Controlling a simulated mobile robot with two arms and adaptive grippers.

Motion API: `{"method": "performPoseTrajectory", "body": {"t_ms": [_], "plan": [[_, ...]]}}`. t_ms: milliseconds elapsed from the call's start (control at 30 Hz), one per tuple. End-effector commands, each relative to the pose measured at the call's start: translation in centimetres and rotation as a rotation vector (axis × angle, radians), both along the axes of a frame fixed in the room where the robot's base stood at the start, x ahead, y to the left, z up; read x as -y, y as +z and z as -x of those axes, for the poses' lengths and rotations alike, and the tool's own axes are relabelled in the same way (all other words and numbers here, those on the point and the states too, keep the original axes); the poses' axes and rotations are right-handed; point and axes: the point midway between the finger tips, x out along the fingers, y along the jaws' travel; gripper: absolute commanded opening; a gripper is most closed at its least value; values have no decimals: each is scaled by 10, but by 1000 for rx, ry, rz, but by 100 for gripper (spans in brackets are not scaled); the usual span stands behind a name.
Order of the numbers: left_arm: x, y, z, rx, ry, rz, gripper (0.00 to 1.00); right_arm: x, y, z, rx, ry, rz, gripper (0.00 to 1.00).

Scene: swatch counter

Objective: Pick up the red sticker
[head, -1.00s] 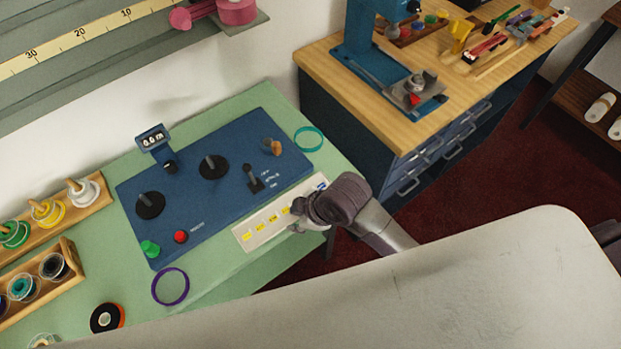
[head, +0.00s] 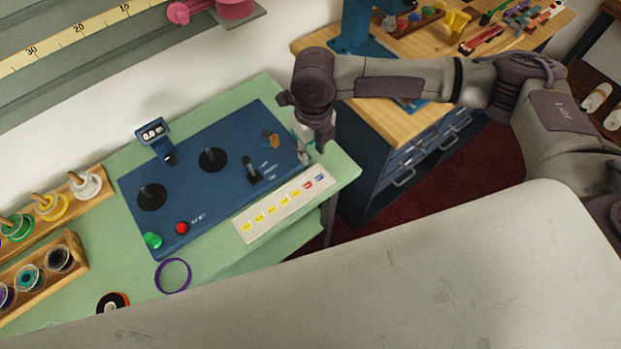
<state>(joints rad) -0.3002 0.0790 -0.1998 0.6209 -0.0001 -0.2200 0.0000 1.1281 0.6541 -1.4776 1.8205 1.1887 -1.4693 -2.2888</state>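The red sticker (head: 308,185) is a small red label near the right end of a white sticker strip (head: 249,233) on the green counter. A blue sticker (head: 320,177) is to its right and several yellow stickers (head: 259,217) are to its left. My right gripper (head: 311,153) points down beside the right edge of the blue panel, above the red sticker in the picture and apart from it. Its fingers are small and partly hidden, so I cannot tell whether they are open or shut. My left gripper is not in view.
The blue panel (head: 190,205) carries knobs, a small lever (head: 252,172) and a red button (head: 181,228). A purple ring (head: 173,276) lies on the counter (head: 215,262). Wooden spool racks (head: 76,262) stand at left. A wooden-topped cabinet (head: 385,121) stands at right.

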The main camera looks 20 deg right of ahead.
Motion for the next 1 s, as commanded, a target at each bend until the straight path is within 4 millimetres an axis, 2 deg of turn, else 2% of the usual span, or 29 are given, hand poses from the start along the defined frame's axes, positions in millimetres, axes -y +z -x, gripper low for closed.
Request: {"method": "performPoseTrajectory", "body": {"t_ms": [133, 500, 767, 1000], "plan": [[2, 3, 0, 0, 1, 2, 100, 8, -6, -1, -9, 36, 18, 34], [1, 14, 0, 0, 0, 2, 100, 6, -72, -2, -8, 35, 17, 34], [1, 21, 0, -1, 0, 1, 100, 4, -91, -3, -8, 35, 16, 34], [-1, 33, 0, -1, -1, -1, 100, 1, -126, -7, -6, 34, 16, 34]]}}
